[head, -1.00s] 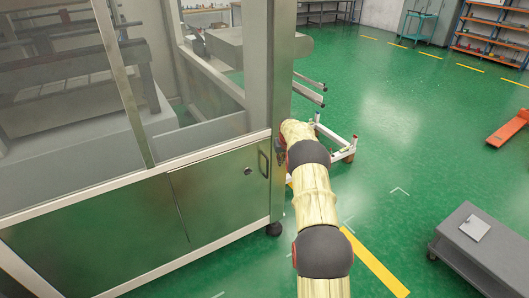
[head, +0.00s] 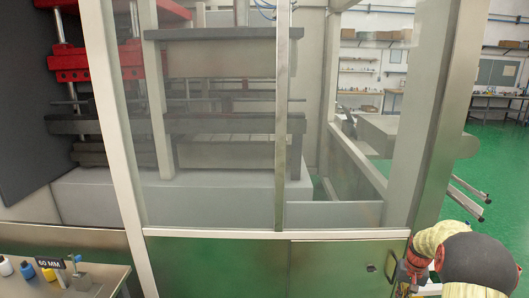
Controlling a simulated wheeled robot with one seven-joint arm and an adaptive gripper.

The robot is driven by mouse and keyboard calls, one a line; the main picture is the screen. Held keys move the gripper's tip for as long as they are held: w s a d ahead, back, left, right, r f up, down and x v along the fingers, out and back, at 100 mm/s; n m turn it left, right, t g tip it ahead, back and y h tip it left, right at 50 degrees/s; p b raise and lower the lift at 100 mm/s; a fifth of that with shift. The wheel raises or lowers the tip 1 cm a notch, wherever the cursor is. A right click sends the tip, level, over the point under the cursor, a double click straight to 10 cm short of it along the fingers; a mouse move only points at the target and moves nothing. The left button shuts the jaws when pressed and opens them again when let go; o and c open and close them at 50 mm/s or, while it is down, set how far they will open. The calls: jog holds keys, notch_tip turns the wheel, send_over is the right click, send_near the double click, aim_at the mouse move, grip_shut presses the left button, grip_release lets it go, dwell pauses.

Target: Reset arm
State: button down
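My arm (head: 477,262), in a pale yellow cover with dark joints, shows at the lower right. My gripper (head: 408,272) is a small dark shape at its end, partly hidden by the arm, close to the right edge of the machine's lower cabinet door (head: 335,270). I cannot tell whether it touches the door or whether its fingers are open. Nothing held can be made out.
The thermoformer's glazed enclosure (head: 215,235) fills the middle, with a grey press inside. Metal rails (head: 466,208) jut out at right. Green floor (head: 490,165) lies open beyond.

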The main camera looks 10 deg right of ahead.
jog(key=s+a+r+n+t, duration=0.1)
jog(key=s+a+r+n, duration=0.1)
jog(key=s+a+r, duration=0.7)
jog(key=s+a+r+n+t, duration=0.2)
jog(key=s+a+r, duration=0.7)
jog(key=a, duration=0.6)
jog(key=s+a+r+n+t, duration=0.1)
jog(key=s+a+r+n, duration=0.1)
jog(key=s+a+r, duration=0.7)
jog(key=s+a, duration=0.4)
jog(key=shift+r+t, duration=0.2)
jog(key=shift+t, duration=0.2)
